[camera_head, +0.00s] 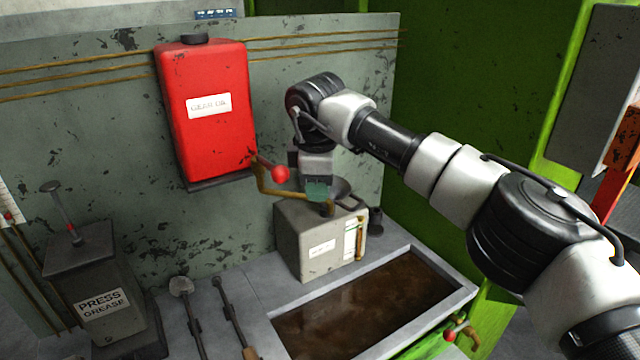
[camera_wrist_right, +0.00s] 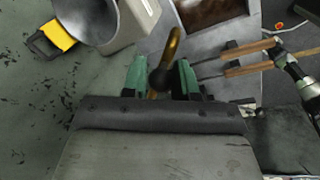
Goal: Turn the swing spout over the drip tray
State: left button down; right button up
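The brass swing spout (camera_head: 262,186) runs from below the red oil tank (camera_head: 206,115) and bends toward the grey box with a funnel. A lever with a red ball (camera_head: 280,174) is beside it. My right gripper (camera_head: 317,190) points down over the box at the spout's far part. In the right wrist view, the green fingers (camera_wrist_right: 160,80) stand apart on both sides of the brass pipe (camera_wrist_right: 172,46) and a dark ball; firm contact is not clear. The drip tray (camera_head: 462,292), holding brown liquid, lies front right of the box. My left gripper is not in view.
The grey box (camera_head: 295,240) stands between wall and tray. A press grease container (camera_head: 100,300) is at lower left. Two long-handled tools (camera_head: 190,310) lie on the bench in front. A brass tap with a red knob (camera_head: 450,335) sits at the right front edge.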

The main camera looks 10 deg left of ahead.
jog(key=o, duration=0.3)
jog(key=shift+s, duration=0.1)
jog(key=shift+o, duration=0.2)
jog(key=shift+r, duration=0.35)
notch_tip(320, 180, up, 10)
jog(key=s+b, duration=0.2)
